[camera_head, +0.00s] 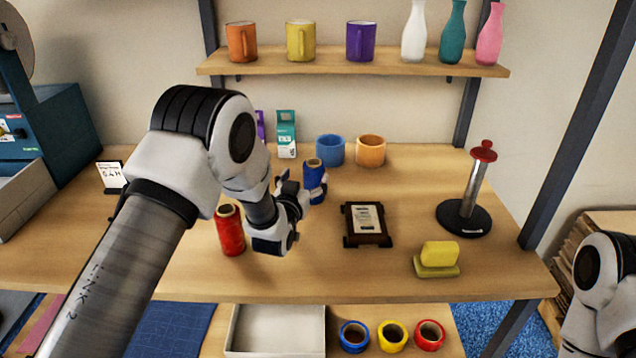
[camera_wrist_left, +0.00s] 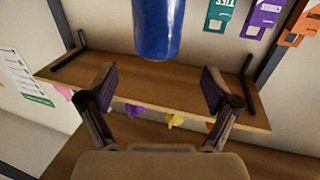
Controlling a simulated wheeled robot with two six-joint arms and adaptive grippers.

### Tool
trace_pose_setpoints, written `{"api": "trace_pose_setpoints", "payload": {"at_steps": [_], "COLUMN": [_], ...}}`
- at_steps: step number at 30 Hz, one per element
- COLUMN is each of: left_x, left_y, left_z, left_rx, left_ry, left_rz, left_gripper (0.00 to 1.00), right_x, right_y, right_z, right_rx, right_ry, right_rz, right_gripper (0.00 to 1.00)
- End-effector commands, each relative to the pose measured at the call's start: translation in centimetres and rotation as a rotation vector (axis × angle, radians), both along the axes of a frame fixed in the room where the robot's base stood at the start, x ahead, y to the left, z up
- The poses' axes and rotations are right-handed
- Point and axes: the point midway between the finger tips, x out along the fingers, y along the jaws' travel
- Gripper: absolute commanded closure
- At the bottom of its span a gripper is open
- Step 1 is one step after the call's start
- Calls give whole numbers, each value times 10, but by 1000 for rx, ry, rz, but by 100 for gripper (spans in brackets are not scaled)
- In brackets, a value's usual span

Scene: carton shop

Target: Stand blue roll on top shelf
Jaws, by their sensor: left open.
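A tall blue roll (camera_head: 314,178) with a brown core stands upright on the table. In the left wrist view the blue roll (camera_wrist_left: 158,25) shows at the top centre, beyond the fingertips; its other end is cut off. My left gripper (camera_head: 287,212) is just in front of the roll and partly hides its left side. Its fingers (camera_wrist_left: 160,90) are spread with nothing between them. The top shelf (camera_head: 350,63) on the wall holds three mugs at left and middle and three bottles at right. My right gripper is out of view.
A red roll (camera_head: 230,232) stands left of my left gripper. Blue (camera_head: 330,149) and orange (camera_head: 371,150) rings sit behind. Small tape rolls (camera_head: 393,335) are below the tabletop.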

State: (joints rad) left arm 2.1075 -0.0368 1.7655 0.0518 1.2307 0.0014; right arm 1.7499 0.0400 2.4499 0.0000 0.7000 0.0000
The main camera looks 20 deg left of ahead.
Motion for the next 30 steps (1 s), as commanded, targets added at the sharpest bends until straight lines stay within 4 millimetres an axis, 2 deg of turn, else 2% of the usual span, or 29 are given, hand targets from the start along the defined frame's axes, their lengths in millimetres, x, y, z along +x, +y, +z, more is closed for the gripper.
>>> {"api": "trace_pose_setpoints", "payload": {"at_steps": [13,16,21,23,24,29,30], "left_x": [66,72,73,73,72,72,72], "left_y": [-3,-3,-3,-3,-3,-3,-3], "left_z": [2,1,0,0,0,0,0], "left_rx": [0,0,0,0,0,0,0], "left_ry": [1,2,2,2,2,3,3], "left_rz": [0,0,0,0,0,0,0], "left_gripper": [11,11,11,29,43,99,100], "right_x": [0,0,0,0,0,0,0], "right_y": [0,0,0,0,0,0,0], "right_z": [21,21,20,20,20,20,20], "right_rx": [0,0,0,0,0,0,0], "right_ry": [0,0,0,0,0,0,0], "right_rz": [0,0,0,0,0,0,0], "right_gripper": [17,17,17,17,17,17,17]}}
